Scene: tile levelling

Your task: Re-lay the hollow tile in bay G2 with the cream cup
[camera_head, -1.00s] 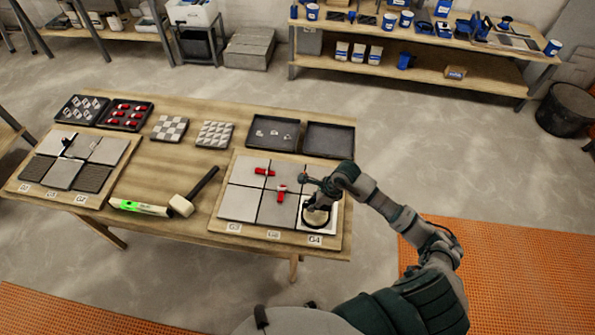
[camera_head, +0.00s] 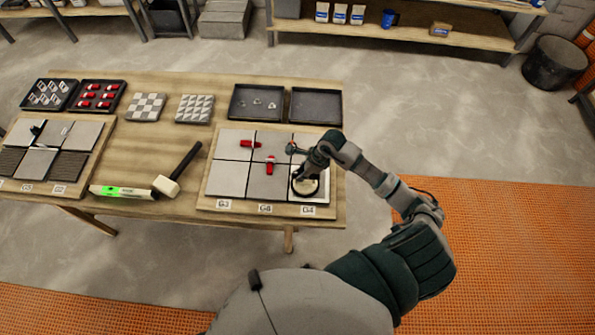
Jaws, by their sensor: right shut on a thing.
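The cream cup (camera_head: 304,187), a pale round thing with a dark rim, is at the front right bay of the right board (camera_head: 209,203), over a white-edged tile (camera_head: 323,196). My right gripper (camera_head: 308,170) comes down on the cup from above, is shut on it and hides part of it. I cannot tell whether the cup touches the tile. The left board (camera_head: 88,178) carries plain and dark ribbed tiles; its small front labels seem to include G2 (camera_head: 59,189). I cannot tell which tile is hollow. My left gripper is not in view.
Red pieces (camera_head: 250,144) lie on the right board's tiles. A mallet (camera_head: 166,186) and a green-marked level (camera_head: 122,191) lie between the boards. Trays (camera_head: 316,105) and patterned tiles (camera_head: 194,108) line the back. The table's middle (camera_head: 140,150) is bare.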

